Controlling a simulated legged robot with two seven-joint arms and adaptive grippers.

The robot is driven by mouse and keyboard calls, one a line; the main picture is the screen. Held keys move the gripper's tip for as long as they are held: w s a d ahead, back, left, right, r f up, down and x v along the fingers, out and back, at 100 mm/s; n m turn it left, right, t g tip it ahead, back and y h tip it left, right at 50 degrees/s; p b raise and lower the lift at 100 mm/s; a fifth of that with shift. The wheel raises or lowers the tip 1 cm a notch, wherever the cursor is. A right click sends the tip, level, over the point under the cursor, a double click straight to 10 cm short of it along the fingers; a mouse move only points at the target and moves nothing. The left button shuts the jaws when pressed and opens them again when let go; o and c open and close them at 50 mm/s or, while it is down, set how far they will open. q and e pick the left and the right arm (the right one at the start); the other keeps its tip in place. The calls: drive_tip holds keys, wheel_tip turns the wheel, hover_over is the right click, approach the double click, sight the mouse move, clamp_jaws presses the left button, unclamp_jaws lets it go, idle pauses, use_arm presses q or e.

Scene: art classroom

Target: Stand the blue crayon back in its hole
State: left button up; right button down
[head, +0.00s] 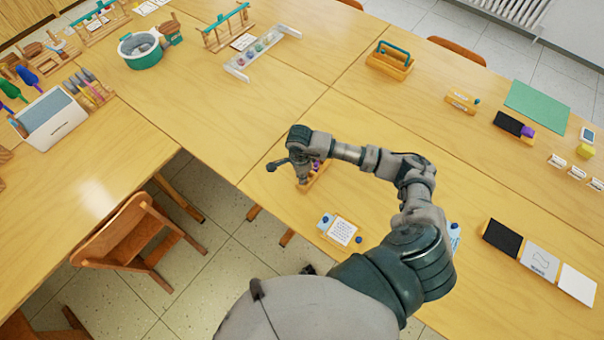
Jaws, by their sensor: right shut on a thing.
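My right gripper (303,178) points down at the near edge of the middle table, right at a small wooden block (318,178). It is shut on a slim thing, most likely the blue crayon, which the fingers and wrist hide almost wholly. A bit of purple (317,164) shows beside the fingers, at the block. The block is partly covered by the gripper, so its holes cannot be seen. I cannot tell whether the held thing touches the block. My left gripper is not in view.
A white card (341,230) with small blue items lies near the table's front edge. A wooden carrier with a teal handle (391,60) stands farther back. A white paint rack (262,54) is at the back left. The tabletop left of my gripper is clear.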

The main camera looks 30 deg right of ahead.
drive_tip(key=shift+d, duration=0.55)
drive_tip(key=shift+a, duration=0.5)
drive_tip(key=shift+a+r, duration=0.1)
drive_tip(key=shift+a, duration=0.15)
drive_tip(key=shift+d+f, duration=0.2)
drive_tip(key=shift+d, duration=0.75)
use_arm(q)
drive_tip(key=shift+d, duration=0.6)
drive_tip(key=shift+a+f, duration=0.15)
use_arm(e)
drive_tip(key=shift+a, duration=0.1)
